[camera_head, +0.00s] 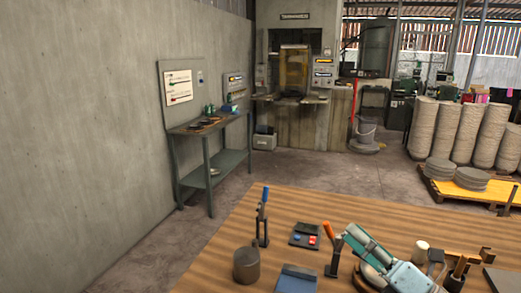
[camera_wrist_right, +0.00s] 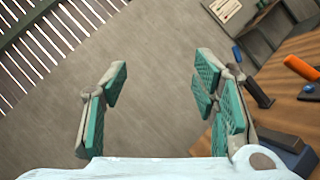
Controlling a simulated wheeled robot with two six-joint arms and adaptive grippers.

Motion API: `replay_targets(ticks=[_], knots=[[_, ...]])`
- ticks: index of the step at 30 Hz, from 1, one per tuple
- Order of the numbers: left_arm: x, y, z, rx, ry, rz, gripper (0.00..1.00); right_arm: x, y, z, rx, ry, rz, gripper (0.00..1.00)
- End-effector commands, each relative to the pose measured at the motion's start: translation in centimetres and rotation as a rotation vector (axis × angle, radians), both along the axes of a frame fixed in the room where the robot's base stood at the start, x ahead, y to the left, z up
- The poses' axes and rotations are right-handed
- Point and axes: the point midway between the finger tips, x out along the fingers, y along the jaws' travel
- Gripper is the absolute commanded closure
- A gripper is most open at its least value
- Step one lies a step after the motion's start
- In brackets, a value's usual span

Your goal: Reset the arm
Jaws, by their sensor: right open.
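My right gripper (camera_head: 364,245) is over the wooden table (camera_head: 225,250) in the head view, its teal-padded fingers pointing up and to the left. In the right wrist view the right gripper (camera_wrist_right: 160,90) has its two fingers wide apart with nothing between them. A pale round piece (camera_head: 371,276) lies partly hidden below the gripper; I cannot tell exactly what it is. My left gripper does not show.
An orange-handled clamp (camera_head: 332,247) stands just left of the gripper. A blue-handled clamp (camera_head: 262,217), a button box (camera_head: 305,236), a dark cylinder (camera_head: 246,264) and a blue-grey block (camera_head: 297,279) are farther left. A white cylinder (camera_head: 421,248) stands to the right.

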Motion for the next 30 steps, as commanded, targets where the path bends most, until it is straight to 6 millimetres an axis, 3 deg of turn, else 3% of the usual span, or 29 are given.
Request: replay_targets(ticks=[2, 4, 7, 9, 13, 18, 22, 26, 30], knots=[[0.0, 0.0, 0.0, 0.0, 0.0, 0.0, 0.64, -0.6, -4.1, -0.8, 0.477, 0.145, -0.153, 0.46], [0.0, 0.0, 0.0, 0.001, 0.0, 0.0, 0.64, -1.8, -9.3, -6.1, 0.928, 0.368, -0.359, 0.46], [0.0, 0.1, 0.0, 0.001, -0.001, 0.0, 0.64, -5.5, -12.3, -15.4, 1.33, 0.658, -0.615, 0.46], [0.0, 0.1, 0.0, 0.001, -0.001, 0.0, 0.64, -8.8, -12.3, -20.7, 1.502, 0.829, -0.763, 0.46], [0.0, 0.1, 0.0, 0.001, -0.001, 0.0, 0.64, -15.0, -10.6, -27.5, 1.693, 1.09, -0.99, 0.46], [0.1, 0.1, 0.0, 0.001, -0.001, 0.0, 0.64, -22.8, -7.2, -32.4, 1.812, 1.372, -1.238, 0.46], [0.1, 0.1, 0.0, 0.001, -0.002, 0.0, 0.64, -28.6, -4.3, -34.2, 1.848, 1.571, -1.411, 0.46], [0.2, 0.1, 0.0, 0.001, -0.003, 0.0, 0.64, -27.6, -5.0, -40.5, 1.84, 1.576, -1.46, 0.46], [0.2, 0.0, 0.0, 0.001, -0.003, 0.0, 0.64, -28.0, -5.8, -47.6, 1.837, 1.582, -1.503, 0.46]])
